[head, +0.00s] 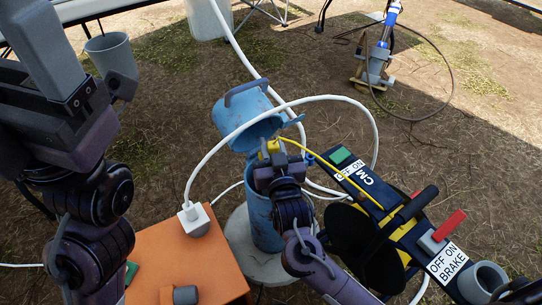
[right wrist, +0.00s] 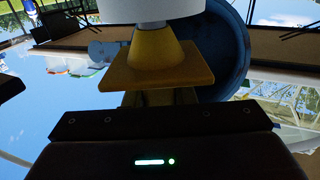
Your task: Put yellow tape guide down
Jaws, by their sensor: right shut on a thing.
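My right gripper (head: 270,160) is shut on the yellow tape guide (head: 272,147), at the mouth of the blue well pipe (head: 262,215). In the right wrist view the yellow tape guide (right wrist: 157,82) shows as a flat plate with a cone above it, and a white cylinder sits over the cone. Whether the guide touches the pipe rim is hidden by the gripper. Yellow tape (head: 315,157) runs from the guide to the black tape reel (head: 362,240) at the right. My left arm is at the left; its gripper (head: 122,88) shows only partly.
The pipe's blue lid (head: 243,115) is tipped open behind the gripper. An orange box (head: 205,262) stands at the front left, and a grey bucket (head: 112,55) at the back left.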

